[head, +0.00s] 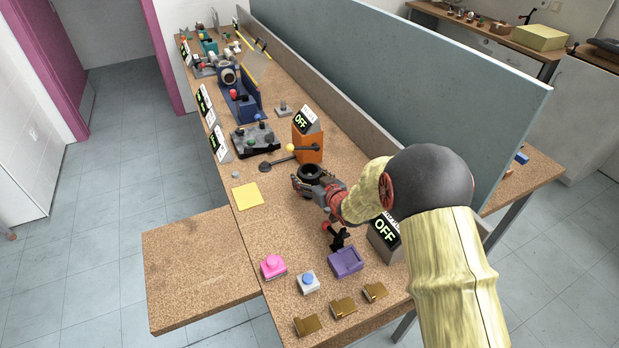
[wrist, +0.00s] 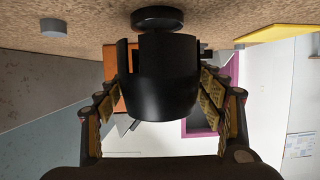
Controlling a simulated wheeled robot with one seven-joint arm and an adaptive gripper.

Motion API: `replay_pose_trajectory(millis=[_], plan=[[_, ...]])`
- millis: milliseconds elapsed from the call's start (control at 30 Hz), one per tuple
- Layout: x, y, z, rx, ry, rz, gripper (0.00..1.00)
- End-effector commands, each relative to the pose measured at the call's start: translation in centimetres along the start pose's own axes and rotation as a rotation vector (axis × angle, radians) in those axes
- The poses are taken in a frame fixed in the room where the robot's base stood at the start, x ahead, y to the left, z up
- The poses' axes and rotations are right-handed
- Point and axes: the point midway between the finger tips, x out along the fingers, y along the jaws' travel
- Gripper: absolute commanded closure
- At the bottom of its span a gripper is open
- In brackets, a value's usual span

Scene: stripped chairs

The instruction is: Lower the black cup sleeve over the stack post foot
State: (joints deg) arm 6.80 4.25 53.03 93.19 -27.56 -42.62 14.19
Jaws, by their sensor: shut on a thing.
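My gripper (head: 308,184) is over the table and shut on the black cup sleeve (head: 311,169). In the wrist view, the sleeve (wrist: 155,85) fills the space between my gripper's two padded fingers (wrist: 155,100). The wrist picture is upside down, with the table at the top. A low, round black piece (wrist: 158,18) shows there just beyond the sleeve, against the tabletop. It may be the stack post foot; I cannot tell for sure. The sleeve overlaps it in the picture, so I cannot tell whether they touch.
A lever with a yellow ball (head: 290,148) and an orange box (head: 308,149) stand just beyond the sleeve. A yellow sheet (head: 247,195) lies to the left. A short grey cylinder (wrist: 54,27) stands on the table.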

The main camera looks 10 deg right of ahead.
Motion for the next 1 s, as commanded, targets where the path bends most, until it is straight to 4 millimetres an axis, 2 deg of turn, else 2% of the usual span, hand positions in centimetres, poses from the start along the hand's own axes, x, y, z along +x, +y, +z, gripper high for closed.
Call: replay_pose_trajectory(millis=[833, 867, 1000], plan=[[0.4, 0.0, 1.1, 0.000, 0.000, 0.000, 0.57], [0.4, 0.0, 1.1, 0.000, 0.000, 0.000, 0.31], [0.4, 0.0, 1.1, 0.000, 0.000, 0.000, 0.23]])
